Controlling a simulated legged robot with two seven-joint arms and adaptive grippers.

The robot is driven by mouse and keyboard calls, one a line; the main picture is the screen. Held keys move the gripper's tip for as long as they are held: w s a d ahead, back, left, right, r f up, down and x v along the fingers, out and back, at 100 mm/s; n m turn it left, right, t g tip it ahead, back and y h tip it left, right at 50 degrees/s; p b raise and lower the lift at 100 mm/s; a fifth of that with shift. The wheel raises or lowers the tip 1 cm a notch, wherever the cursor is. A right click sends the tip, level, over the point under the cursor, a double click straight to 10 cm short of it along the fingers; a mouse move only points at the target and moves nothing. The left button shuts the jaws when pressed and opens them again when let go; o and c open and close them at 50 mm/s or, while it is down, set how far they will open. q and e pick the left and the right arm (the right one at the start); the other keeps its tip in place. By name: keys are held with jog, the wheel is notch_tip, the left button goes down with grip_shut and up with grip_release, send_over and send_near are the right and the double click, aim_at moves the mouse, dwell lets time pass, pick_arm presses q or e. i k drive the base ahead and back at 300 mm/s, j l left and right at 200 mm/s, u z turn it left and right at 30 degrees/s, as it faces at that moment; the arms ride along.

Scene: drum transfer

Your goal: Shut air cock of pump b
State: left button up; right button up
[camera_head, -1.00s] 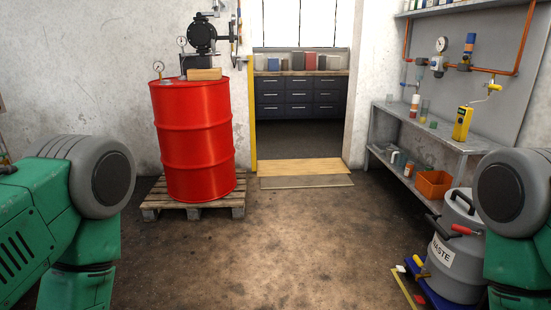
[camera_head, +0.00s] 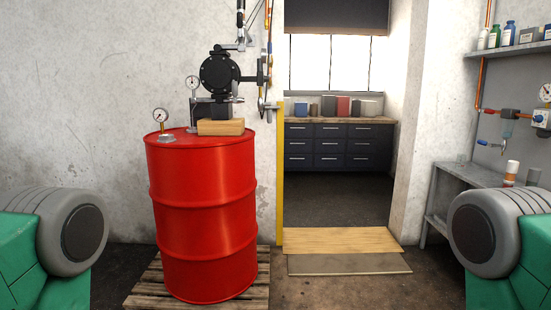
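A black pump (camera_head: 219,72) with a round body stands above the red drum (camera_head: 205,215), behind a wooden block (camera_head: 221,127) on the drum's lid. Pipes and hoses (camera_head: 262,65) run up beside the pump on its right. I cannot tell which fitting there is the air cock, nor whether this is pump b. Two round gauges stand on the drum, one at the left (camera_head: 160,116) and one nearer the pump (camera_head: 192,84). My green and grey arms show at the lower left and lower right corners; neither gripper is in view.
The drum stands on a wooden pallet (camera_head: 142,297). A yellow-edged doorway with a wooden ramp (camera_head: 340,240) opens to its right, with dark drawers (camera_head: 337,148) beyond. A bench (camera_head: 468,172) and a bottle shelf (camera_head: 509,47) line the right wall.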

aim_at(270, 112)
jog(key=i+j, duration=0.1)
jog(key=i, duration=0.9)
